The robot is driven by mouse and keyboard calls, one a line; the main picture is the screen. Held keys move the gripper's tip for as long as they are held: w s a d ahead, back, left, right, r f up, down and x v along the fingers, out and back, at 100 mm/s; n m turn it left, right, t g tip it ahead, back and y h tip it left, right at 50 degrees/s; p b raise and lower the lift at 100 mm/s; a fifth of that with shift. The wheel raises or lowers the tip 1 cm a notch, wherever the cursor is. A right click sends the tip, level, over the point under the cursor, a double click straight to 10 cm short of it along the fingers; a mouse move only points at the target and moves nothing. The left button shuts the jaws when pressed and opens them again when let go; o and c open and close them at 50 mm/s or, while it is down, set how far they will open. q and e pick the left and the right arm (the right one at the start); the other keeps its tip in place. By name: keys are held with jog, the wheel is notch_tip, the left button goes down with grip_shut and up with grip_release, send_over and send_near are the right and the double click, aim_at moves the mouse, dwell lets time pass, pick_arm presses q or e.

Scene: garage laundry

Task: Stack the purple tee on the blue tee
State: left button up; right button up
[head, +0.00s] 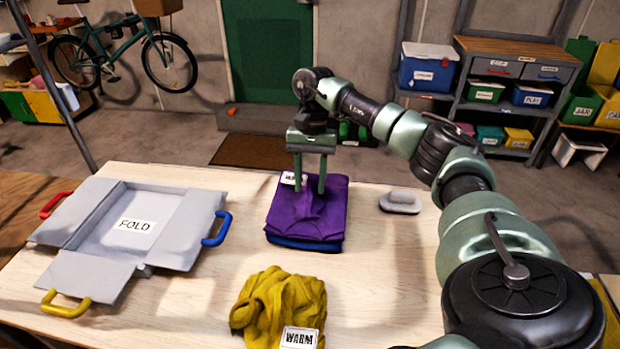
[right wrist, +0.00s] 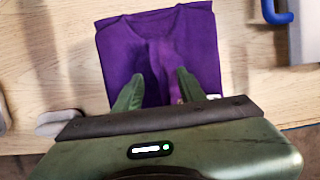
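The purple tee (head: 300,220) lies folded on top of the blue tee (head: 300,243), whose edge shows beneath it along the front. The purple tee also fills the middle of the right wrist view (right wrist: 160,45), with a raised crease near the fingers. My right gripper (head: 310,188) is over the purple tee, its two fingers apart and pointing down, with nothing clearly pinched between them. I cannot tell whether the fingertips touch the cloth. The right gripper also shows in the right wrist view (right wrist: 160,90). My left gripper is not in view.
A grey folding board (head: 135,225) marked FOLD, with red, blue and yellow handles, lies left on the table. A crumpled yellow cloth (head: 275,305) with a WARM tag is in front. A grey iron-like object (head: 400,202) sits right. Bare table (head: 375,250) lies between.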

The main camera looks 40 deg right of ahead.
aim_at(310, 184)
jog(key=shift+r, duration=0.3)
jog(key=v, duration=0.5)
jog(key=shift+r, duration=0.35)
jog(key=p+v, duration=0.1)
jog(key=v, duration=0.6)
jog(key=shift+p, duration=0.3)
jog(key=shift+r, duration=0.15)
